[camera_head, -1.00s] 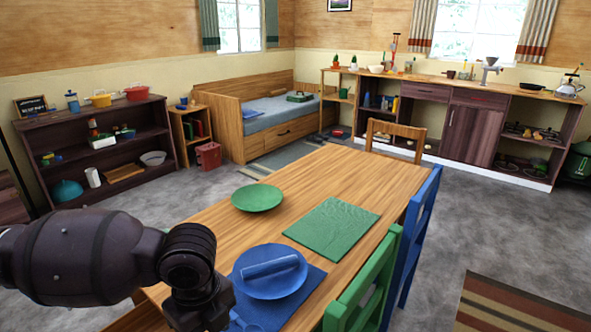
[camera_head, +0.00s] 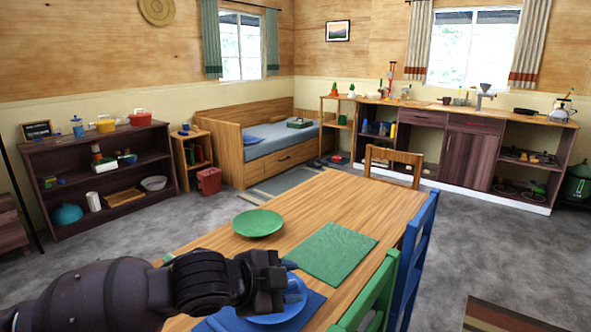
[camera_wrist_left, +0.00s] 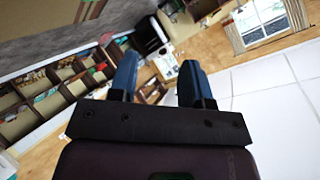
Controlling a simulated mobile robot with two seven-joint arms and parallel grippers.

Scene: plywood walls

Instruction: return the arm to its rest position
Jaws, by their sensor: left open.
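My left arm comes in from the lower left in the head view. Its gripper (camera_head: 288,279) is above the near end of the wooden table and points to the right, in front of the blue plate. In the left wrist view its two blue fingers (camera_wrist_left: 158,76) stand apart with nothing between them. The blue plate (camera_head: 283,317) is partly hidden behind the gripper. I cannot tell from this view how far the gripper is above it. My right gripper is not in view.
The wooden table (camera_head: 325,200) carries a green plate (camera_head: 257,223) and a green mat (camera_head: 333,253). A blue mat (camera_head: 312,303) lies under the blue plate. Green (camera_head: 375,298) and blue (camera_head: 415,245) chairs stand along its right side. A shelf (camera_head: 105,175) stands far left.

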